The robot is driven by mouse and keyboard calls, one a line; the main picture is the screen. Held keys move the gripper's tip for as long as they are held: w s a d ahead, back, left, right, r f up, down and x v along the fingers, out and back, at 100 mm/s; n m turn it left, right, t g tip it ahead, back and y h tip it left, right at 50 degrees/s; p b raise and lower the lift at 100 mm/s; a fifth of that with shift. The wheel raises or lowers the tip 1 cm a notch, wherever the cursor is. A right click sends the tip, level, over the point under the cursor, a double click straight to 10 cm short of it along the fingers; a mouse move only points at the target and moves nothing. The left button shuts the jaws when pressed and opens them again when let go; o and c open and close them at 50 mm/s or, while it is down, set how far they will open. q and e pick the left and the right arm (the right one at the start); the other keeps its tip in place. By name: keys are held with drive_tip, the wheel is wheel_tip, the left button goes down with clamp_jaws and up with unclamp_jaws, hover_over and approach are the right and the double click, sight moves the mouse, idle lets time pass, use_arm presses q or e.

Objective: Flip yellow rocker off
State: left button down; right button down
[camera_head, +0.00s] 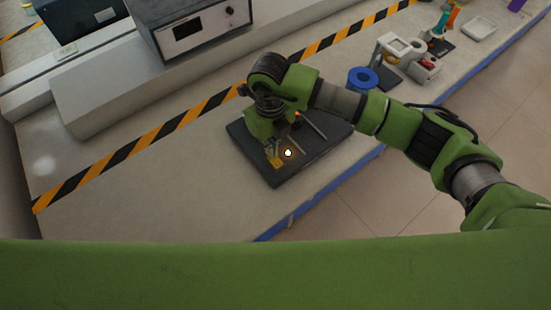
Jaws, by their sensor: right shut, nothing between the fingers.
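A dark flat panel (278,178) lies on the bench near its front edge. The yellow rocker (277,162) sits on the panel's left part. A small glowing white-orange light (288,153) shows just right of it. My right gripper (272,148) points down over the panel, shut and empty, with its tips close to the yellow rocker. I cannot tell whether they touch it. The gripper and wrist hide part of the panel behind the rocker. The rocker's tilt is too small to make out. My left gripper does not show.
A metallic bar (314,126) lies on the panel's right part. A blue ring-shaped object (362,80) stands right of the panel, behind my right arm. A grey instrument box (195,25) stands at the back. The bench left of the panel is clear.

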drive_tip(key=shift+f+b, duration=0.5)
drive_tip(key=shift+f, duration=0.1)
drive_tip(key=shift+r, duration=0.15)
drive_tip(key=shift+r+p, duration=1.85)
drive_tip(key=shift+r, duration=1.55)
